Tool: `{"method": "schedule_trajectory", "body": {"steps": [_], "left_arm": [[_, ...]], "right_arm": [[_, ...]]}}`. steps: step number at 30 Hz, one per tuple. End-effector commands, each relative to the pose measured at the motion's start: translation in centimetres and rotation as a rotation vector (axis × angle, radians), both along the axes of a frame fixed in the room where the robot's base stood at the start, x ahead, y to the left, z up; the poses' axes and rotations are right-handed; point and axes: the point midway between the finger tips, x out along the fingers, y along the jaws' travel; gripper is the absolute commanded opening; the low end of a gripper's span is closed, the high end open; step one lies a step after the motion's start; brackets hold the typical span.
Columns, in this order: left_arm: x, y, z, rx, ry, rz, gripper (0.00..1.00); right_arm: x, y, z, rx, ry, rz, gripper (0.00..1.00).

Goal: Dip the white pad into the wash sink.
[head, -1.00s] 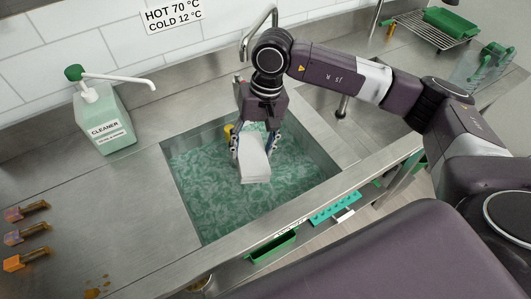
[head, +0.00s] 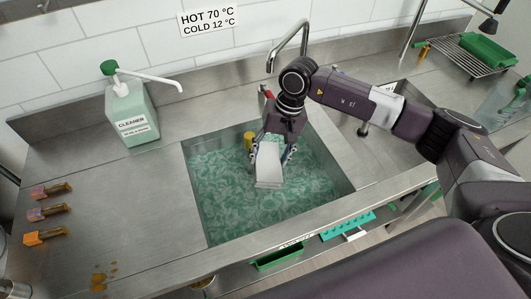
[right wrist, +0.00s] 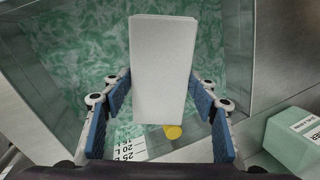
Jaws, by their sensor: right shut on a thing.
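The white pad (head: 269,165) is a pale rectangular block. My right gripper (head: 272,152) is shut on it, and the pad hangs tilted over the wash sink (head: 196,200). The sink holds green, foamy-looking liquid (head: 235,205). In the right wrist view the pad (right wrist: 163,70) lies between the blue-padded fingers (right wrist: 160,115), with the liquid behind it. I cannot tell whether its lower end touches the liquid. My left gripper is not in view.
A cleaner bottle (head: 130,115) stands left of the sink. A tap (head: 304,35) rises behind it. A yellow cylindrical thing (head: 248,142) is at the sink's back wall. Orange-brown pieces (head: 46,236) lie at the left. A wire rack (head: 470,55) stands at the back right.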

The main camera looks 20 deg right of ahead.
Motion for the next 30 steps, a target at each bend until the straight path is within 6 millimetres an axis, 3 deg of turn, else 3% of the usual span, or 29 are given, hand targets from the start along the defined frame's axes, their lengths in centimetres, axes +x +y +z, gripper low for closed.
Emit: {"method": "schedule_trajectory", "body": {"steps": [6, 30], "left_arm": [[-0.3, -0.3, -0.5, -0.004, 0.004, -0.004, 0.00], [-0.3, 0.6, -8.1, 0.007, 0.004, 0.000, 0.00]], "right_arm": [[0.0, -1.0, -1.9, 0.000, 0.000, -0.002, 0.34], [0.0, 0.8, -8.8, 0.000, -0.001, 0.001, 0.34]]}}
